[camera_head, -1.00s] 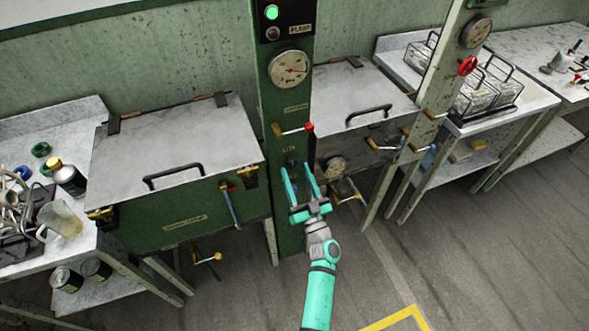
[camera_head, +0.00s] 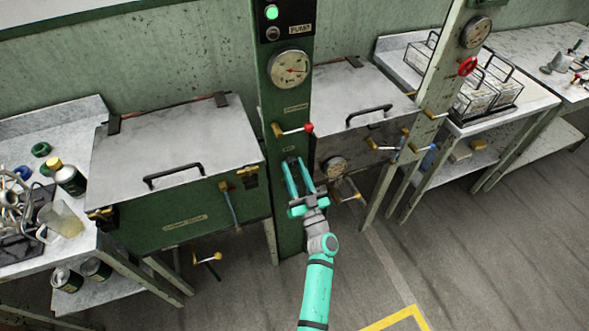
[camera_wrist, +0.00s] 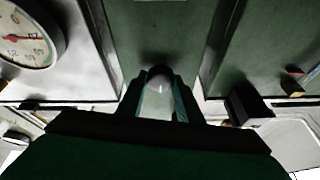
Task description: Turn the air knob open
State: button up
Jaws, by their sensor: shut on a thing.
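The air knob (camera_wrist: 160,78) is a small dark, rounded knob on the front of the green column (camera_head: 282,226), below a small label. My gripper (camera_head: 298,163) reaches up to the column with its teal fingers on either side of the knob. In the wrist view the fingers (camera_wrist: 159,100) are shut on the knob. In the head view the fingers mostly hide the knob, so its turned angle cannot be told.
A red-tipped valve lever (camera_head: 292,130) sits just above the knob. A round gauge (camera_head: 290,70) and a lit green lamp (camera_head: 271,12) are higher on the column. Lidded basins stand at the left (camera_head: 180,135) and right (camera_head: 355,95).

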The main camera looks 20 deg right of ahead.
jog(key=shift+d+n, duration=0.1)
jog(key=shift+n, duration=0.2)
jog(key=n+y, duration=0.1)
jog(key=n, duration=0.1)
jog(key=n+y, duration=0.1)
jog(key=n, duration=0.2)
jog(key=shift+d+g+y, duration=0.15)
jog(key=shift+g+y, duration=0.15)
jog(key=n+y, duration=0.1)
jog(key=n, duration=0.2)
jog(key=n+g+y, duration=0.1)
jog(key=n, duration=0.2)
jog(key=shift+d+r+g+y, duration=0.1)
jog(key=shift+r+g+y, duration=0.05)
jog(key=shift+g+y, duration=0.2)
jog(key=n+g, duration=0.1)
jog(key=n, duration=0.1)
jog(key=n+y, duration=0.1)
jog(key=n, duration=0.2)
jog(key=shift+r+n+g, duration=0.15)
jog(key=shift+n+g, duration=0.15)
jog(key=shift+g, duration=0.05)
jog(key=n+g, duration=0.2)
jog(key=n, duration=0.2)
jog(key=shift+n, duration=0.4)
jog(key=o, duration=1)
jog(key=shift+r, duration=0.1)
jog(key=shift+o, duration=0.2)
